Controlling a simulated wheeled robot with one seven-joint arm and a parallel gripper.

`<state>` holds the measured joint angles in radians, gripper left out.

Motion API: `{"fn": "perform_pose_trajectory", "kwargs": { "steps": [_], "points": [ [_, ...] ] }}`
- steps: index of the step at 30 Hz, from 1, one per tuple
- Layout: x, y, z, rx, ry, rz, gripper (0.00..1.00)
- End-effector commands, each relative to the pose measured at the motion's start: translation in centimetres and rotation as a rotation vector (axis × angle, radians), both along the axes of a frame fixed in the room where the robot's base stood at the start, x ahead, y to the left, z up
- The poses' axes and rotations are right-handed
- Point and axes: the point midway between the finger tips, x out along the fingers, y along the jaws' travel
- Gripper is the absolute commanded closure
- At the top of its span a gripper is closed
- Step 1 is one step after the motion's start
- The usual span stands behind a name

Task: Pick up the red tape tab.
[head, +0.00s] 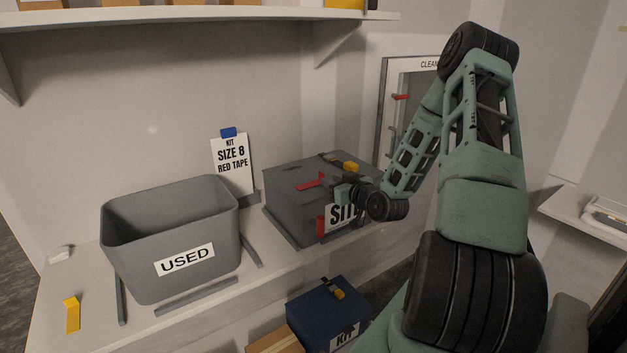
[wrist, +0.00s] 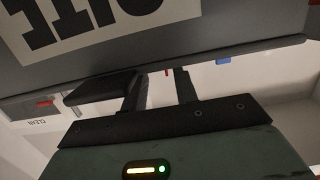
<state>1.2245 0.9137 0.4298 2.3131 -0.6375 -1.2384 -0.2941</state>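The grey lidded box (head: 285,205) stands on the bench at the right, with a partly covered "SI..." label on its front. A red tape tab (head: 312,181) lies on its lid, and another red piece (head: 320,226) shows on its front beside the label. My gripper (head: 343,193) is at the box's upper front right edge, to the right of the lid's red tab. In the wrist view my two fingers (wrist: 160,88) are apart with nothing visibly held. A small red bit (wrist: 167,72) shows between them, farther off; I cannot tell which piece it is.
An open grey bin (head: 133,262) labelled USED stands on the left. A sign (head: 232,165) reads "KIT SIZE 8 RED TAPE". A yellow piece (head: 72,315) lies at the bench's front left. A blue kit box (head: 310,315) sits lower. A shelf (head: 190,12) runs above.

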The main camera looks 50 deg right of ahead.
Motion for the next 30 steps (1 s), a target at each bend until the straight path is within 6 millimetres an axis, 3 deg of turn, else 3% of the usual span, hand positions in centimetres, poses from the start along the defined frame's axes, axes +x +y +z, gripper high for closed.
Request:
{"fn": "perform_pose_trajectory", "kwargs": {
  "steps": [12, 20, 24, 30],
  "points": [
    [4.8, -0.4, -0.1, 0.0, 0.0, 0.001, 0.71],
    [5.1, -0.5, -0.3, 0.0, 0.0, 0.0, 0.71],
    [5.0, -0.5, -0.3, 0.0, 0.0, 0.0, 1.0],
    [5.0, -0.5, -0.3, 0.0, 0.0, 0.0, 1.0]
  ]
}}
